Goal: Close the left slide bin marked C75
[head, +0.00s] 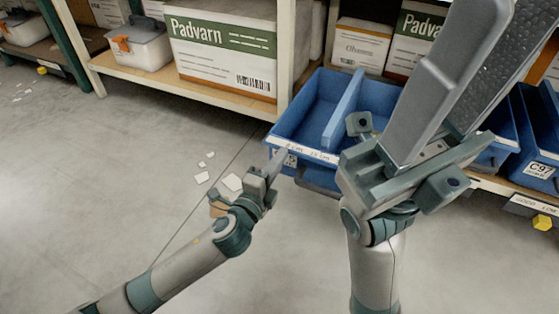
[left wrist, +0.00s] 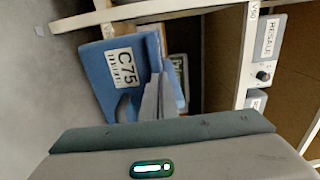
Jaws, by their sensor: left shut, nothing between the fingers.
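The blue slide bin (head: 293,122) sticks out past the front of the rack, with a blue dividing wall along it and a pale strip on its front rim. In the left wrist view, its blue front (left wrist: 97,75) bears the white C75 label (left wrist: 124,68). My left gripper (head: 277,162) is shut and empty, its tips at the left part of the bin's front; I cannot tell whether they touch. Its grey fingers (left wrist: 157,98) overlap the bin in the wrist view. My right arm stands at the right, covering the bin's right side; its finger state is unclear.
Other blue bins stand at the right, one marked C97 (head: 541,170). A Padvarn carton (head: 225,55) and a grey toolbox (head: 140,47) sit on the shelf (head: 190,92) at left. Pale scraps (head: 203,177) lie on the floor. The floor at left is otherwise open.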

